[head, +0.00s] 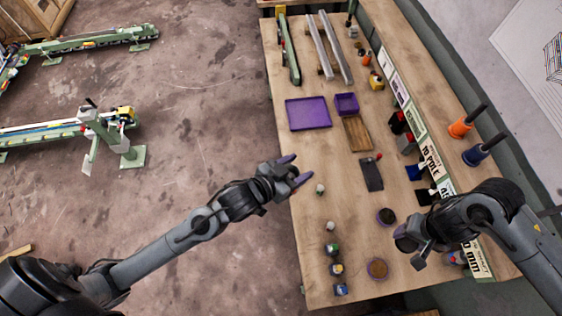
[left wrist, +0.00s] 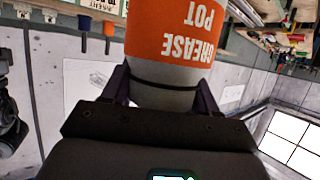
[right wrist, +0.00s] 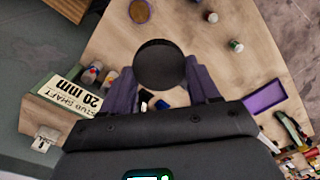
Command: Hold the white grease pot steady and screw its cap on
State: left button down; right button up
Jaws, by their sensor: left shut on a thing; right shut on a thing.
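The grease pot (left wrist: 165,45) has a white body and an orange label reading GREASE POT. It fills the upper middle of the left wrist view, with its lettering upside down there. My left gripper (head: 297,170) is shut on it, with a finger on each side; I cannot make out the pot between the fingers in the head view. My right gripper (head: 408,248) is shut on a dark round cap (right wrist: 160,65), seen face-on between its fingers in the right wrist view. The cap is apart from the pot. In the head view the two grippers are well apart.
The wooden bench (head: 345,215) lies below. It carries several small jars, including one (head: 319,189), round dishes such as a brown one (head: 377,268), a purple tray (head: 307,113), a dark plate (head: 371,174) and labelled signs along the right edge.

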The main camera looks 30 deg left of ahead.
pick_arm(q)
jog(key=d+r+m+g+h, duration=0.2)
jog(key=d+r+m+h, duration=0.2)
jog(key=d, duration=0.4)
jog(key=shift+w+r, duration=0.3)
jog(key=shift+r, duration=0.45)
jog(key=shift+w+g, duration=0.15)
jog(key=shift+g, duration=0.15)
